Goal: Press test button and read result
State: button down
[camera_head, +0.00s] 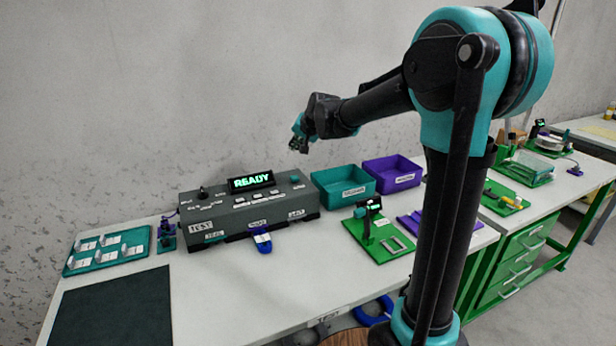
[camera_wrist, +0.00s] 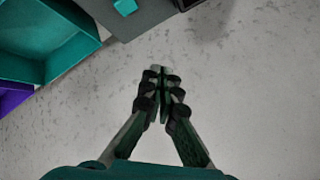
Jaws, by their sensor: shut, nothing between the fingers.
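The grey tester box (camera_head: 240,213) stands on the white table against the wall. Its display (camera_head: 251,182) is lit and reads "READY". A teal knob or button (camera_head: 295,180) is on its right end; a teal piece on the grey top also shows in the wrist view (camera_wrist: 125,6). A "TEST" label (camera_head: 201,227) is on its front left. A blue connector (camera_head: 262,241) sits at the box's front. My gripper (camera_head: 299,144) is shut and empty, raised above and behind the box's right end. Its fingertips meet in the wrist view (camera_wrist: 160,72).
A teal bin (camera_head: 343,189) and a purple bin (camera_head: 392,174) stand right of the box. A green stand (camera_head: 378,242) with a small screen is in front of them. A teal tray (camera_head: 108,249) and a dark mat (camera_head: 110,310) lie at left.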

aim_at(295, 178)
dwell(0.3)
jog(key=shift+f, duration=0.1)
jog(key=shift+f, duration=4.3)
jog(key=shift+f, duration=0.15)
jog(key=shift+f, duration=0.25)
jog(key=shift+f, duration=0.5)
jog(key=shift+r, duration=0.95)
